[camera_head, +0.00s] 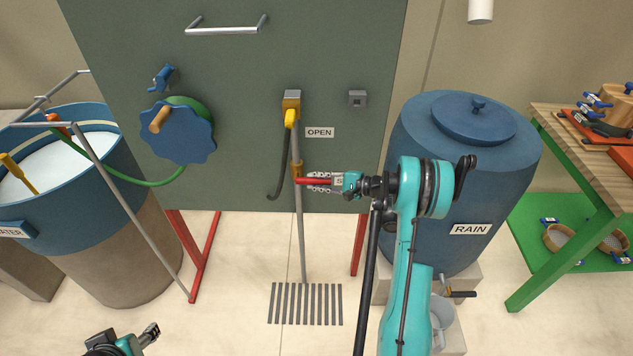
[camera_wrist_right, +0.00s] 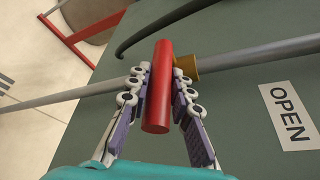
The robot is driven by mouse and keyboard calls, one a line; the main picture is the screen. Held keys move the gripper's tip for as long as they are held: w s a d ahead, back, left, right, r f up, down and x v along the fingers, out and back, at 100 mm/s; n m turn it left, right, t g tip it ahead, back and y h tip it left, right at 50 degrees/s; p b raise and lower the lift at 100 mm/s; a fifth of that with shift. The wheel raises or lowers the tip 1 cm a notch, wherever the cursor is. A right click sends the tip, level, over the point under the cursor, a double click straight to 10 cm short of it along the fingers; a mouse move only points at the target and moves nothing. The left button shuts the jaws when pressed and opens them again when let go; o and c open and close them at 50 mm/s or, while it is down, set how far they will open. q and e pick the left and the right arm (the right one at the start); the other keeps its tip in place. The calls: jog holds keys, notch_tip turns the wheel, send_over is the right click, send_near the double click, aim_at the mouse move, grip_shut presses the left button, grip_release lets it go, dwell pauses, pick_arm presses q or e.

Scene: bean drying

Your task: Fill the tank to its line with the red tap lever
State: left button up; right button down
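The red tap lever (camera_head: 312,181) sticks out to the right from a brass valve (camera_head: 297,168) on a thin grey pipe in front of the green panel. My right gripper (camera_head: 322,181) is at the lever; in the right wrist view, its fingers (camera_wrist_right: 160,72) are closed against both sides of the red lever (camera_wrist_right: 158,95). An OPEN label (camera_head: 320,132) sits above it.
A blue barrel marked RAIN (camera_head: 450,170) stands right of my right arm. A blue handwheel (camera_head: 178,132) and a green hose (camera_head: 135,180) are at the left of the panel. A floor grate (camera_head: 305,303) lies below the pipe. A wooden bench (camera_head: 570,150) stands far right.

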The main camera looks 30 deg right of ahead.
notch_tip(320, 180, up, 2)
jog(key=g+p, duration=0.1)
jog(key=h+p, duration=0.1)
jog(key=p, duration=0.1)
jog(key=shift+a+r+n+g+h, duration=0.1)
jog(key=shift+a+n+g+h, duration=0.05)
jog(key=shift+n+g+h, duration=0.2)
jog(key=shift+w+r+g+h+p, duration=0.15)
jog(key=shift+g+h+p, duration=0.3)
jog(key=shift+p, duration=0.35)
jog(key=c, duration=1.3)
grip_release()
jog(key=shift+c, duration=0.2)
jog(key=v, duration=1.2)
